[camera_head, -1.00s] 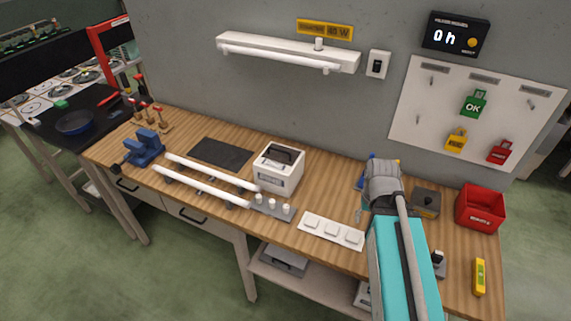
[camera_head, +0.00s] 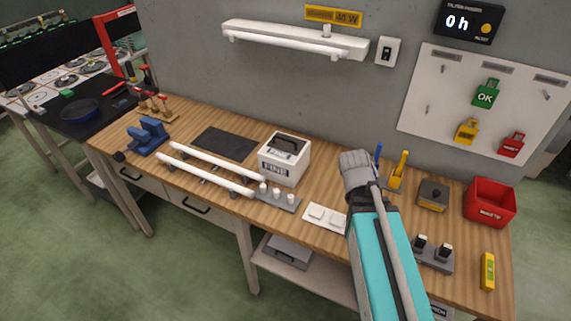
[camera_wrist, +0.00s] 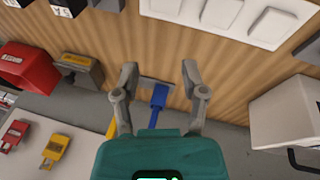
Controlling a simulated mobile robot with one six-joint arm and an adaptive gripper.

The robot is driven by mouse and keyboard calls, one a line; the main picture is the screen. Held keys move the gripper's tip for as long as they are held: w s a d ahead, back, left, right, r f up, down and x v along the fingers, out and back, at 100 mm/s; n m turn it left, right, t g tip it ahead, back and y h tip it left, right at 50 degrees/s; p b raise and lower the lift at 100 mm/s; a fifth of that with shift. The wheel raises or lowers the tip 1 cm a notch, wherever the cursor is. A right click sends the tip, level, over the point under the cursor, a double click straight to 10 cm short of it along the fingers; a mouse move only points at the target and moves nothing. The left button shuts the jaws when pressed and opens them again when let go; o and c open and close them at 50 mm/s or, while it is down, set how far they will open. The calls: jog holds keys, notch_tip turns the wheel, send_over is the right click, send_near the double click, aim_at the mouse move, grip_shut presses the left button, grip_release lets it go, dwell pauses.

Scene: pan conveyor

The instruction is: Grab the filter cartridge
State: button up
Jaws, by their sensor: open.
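A white box with a dark top handle, lettered what looks like FINE, stands mid-bench in the head view (camera_head: 283,161); it best matches the filter cartridge. In the wrist view part of its white body (camera_wrist: 285,112) shows at the right edge, with a dark handle below. My gripper (camera_wrist: 160,78) is open and empty above the bench, with the box to the right of its fingers. A blue-handled tool (camera_wrist: 158,100) shows between and beyond the fingers. In the head view my arm hides the fingertips, and the box stands left of the arm, apart from it.
Two white tubes (camera_head: 205,175) lie left of the box, near a dark mat (camera_head: 225,144). Small posts (camera_head: 277,197) stand in front of it. A white pad panel (camera_head: 325,215) lies near the front edge. A red bin (camera_head: 490,202) stands at right.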

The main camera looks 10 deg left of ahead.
jog(key=w+a+f+m+t+h+b, duration=0.1)
jog(key=w+a+f+t+h+b, duration=0.15)
jog(key=w+a+b, duration=0.2)
jog(key=m+t+b, duration=0.1)
jog(key=t+b, duration=0.7)
jog(key=t, duration=0.3)
send_near(295, 148)
jog(key=v, duration=0.3)
jog(key=shift+s, duration=0.15)
jog(key=b+x, duration=0.1)
jog(key=x, duration=0.7)
jog(key=shift+a, duration=0.1)
jog(key=shift+w, duration=0.3)
